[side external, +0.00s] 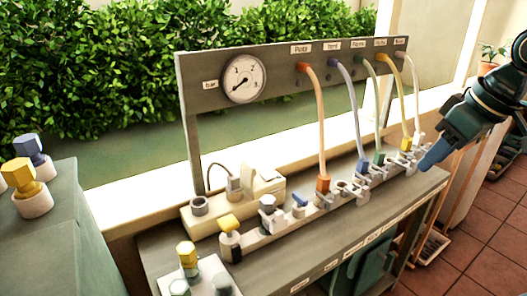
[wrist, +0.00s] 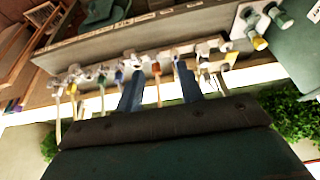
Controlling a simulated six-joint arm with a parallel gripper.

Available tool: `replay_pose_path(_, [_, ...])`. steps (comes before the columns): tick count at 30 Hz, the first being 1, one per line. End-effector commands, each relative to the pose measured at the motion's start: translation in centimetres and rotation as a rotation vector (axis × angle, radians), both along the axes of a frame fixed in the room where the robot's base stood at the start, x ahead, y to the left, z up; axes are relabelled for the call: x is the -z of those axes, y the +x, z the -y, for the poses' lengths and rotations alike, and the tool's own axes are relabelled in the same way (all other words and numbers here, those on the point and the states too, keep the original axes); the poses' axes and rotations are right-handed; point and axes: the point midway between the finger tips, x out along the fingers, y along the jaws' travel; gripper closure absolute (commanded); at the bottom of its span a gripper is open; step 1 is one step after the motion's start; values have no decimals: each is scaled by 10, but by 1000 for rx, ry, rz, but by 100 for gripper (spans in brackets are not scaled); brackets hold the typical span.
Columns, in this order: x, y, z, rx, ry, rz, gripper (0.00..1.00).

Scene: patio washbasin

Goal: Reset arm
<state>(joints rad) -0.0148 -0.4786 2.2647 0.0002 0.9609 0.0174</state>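My gripper (side external: 430,161) is at the right of the side view, its blue fingers pointing down and left beside the right end of the bench. In the wrist view my gripper (wrist: 159,78) has its two blue fingers apart, with a clear gap. Nothing appears held; the orange hose (wrist: 157,89) shows between the fingers in the picture, seemingly beyond them. In the side view the orange hose (side external: 321,125) and several other coloured hoses run from the upright panel (side external: 275,62) down to a row of fittings. I cannot tell how near the fingertips are to the bench.
A round pressure gauge (side external: 244,79) is on the panel. A beige box (side external: 265,183) and a yellow-topped fitting (side external: 229,225) stand on the bench (side external: 330,245). A green block (side external: 45,240) with capped parts is at the left. Tiled floor (side external: 490,235) lies at the right.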

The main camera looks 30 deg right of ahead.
Motion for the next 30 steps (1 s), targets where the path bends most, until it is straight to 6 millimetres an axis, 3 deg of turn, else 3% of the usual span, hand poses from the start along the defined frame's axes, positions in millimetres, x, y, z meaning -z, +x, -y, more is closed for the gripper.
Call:
replay_pose_path(6, [15,-41,2,1,-3,59,63])
replay_pose_path(12, [28,-62,4,0,-6,90,63])
replay_pose_path(30, [31,-67,4,-1,-6,97,63])
